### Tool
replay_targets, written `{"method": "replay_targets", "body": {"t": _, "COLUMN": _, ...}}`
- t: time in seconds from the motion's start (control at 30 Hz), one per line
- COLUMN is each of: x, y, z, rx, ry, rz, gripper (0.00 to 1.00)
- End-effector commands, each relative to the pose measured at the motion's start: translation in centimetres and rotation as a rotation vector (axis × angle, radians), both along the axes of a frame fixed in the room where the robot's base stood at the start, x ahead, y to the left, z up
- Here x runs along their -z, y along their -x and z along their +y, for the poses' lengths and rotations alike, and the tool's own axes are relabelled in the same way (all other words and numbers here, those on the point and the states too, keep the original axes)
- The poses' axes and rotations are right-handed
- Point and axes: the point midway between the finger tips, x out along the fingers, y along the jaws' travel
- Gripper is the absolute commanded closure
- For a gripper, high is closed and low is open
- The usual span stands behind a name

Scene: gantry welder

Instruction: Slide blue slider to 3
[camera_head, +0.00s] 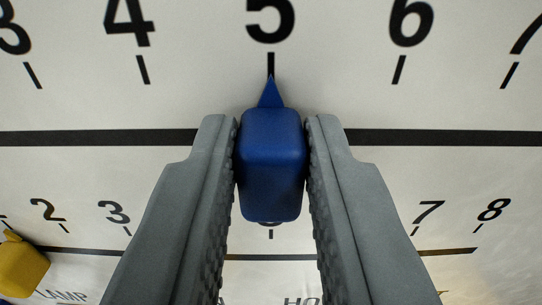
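The blue slider (271,160) sits on the upper dark track (440,137) in the camera_head view. Its pointed tip lines up with the tick under the 5 (270,18). The 3 (14,37) of this scale is partly cut off at the upper left edge. My gripper (272,135) has one finger on each side of the blue slider. Both fingers appear to touch its sides, with the slider filling the space between them.
A yellow slider (22,265) sits at the lower left on a second track (447,252) with its own smaller scale. Partly hidden lettering runs along the bottom. The upper track is clear on both sides of the fingers.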

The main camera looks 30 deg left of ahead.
Motion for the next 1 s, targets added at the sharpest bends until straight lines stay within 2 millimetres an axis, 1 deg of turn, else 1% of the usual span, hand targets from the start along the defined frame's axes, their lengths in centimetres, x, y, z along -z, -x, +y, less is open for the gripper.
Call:
{"method": "replay_targets", "body": {"t": 0.03, "x": 0.0, "y": 0.0, "z": 0.0, "rx": 0.0, "ry": 0.0, "rz": 0.0, "gripper": 0.9}}
{"method": "replay_targets", "body": {"t": 0.1, "x": 0.0, "y": 0.0, "z": 0.0, "rx": 0.0, "ry": 0.0, "rz": 0.0, "gripper": 1.0}}
{"method": "replay_targets", "body": {"t": 0.27, "x": 0.0, "y": 0.1, "z": 0.0, "rx": 0.0, "ry": 0.0, "rz": 0.0, "gripper": 1.0}}
{"method": "replay_targets", "body": {"t": 0.33, "x": 0.0, "y": 0.3, "z": 0.4, "rx": -0.001, "ry": 0.0, "rz": 0.0, "gripper": 1.0}}
{"method": "replay_targets", "body": {"t": 0.47, "x": 0.0, "y": 1.4, "z": 2.1, "rx": -0.003, "ry": 0.001, "rz": 0.001, "gripper": 1.0}}
{"method": "replay_targets", "body": {"t": 0.6, "x": 0.0, "y": 3.1, "z": 4.7, "rx": -0.004, "ry": 0.001, "rz": 0.001, "gripper": 1.0}}
{"method": "replay_targets", "body": {"t": 0.7, "x": 0.0, "y": 4.1, "z": 6.1, "rx": -0.003, "ry": 0.001, "rz": 0.001, "gripper": 1.0}}
{"method": "replay_targets", "body": {"t": 0.83, "x": 0.0, "y": 4.8, "z": 7.2, "rx": -0.001, "ry": 0.001, "rz": 0.001, "gripper": 1.0}}
{"method": "replay_targets", "body": {"t": 1.0, "x": 0.0, "y": 5.1, "z": 7.5, "rx": -0.001, "ry": 0.0, "rz": 0.001, "gripper": 1.0}}
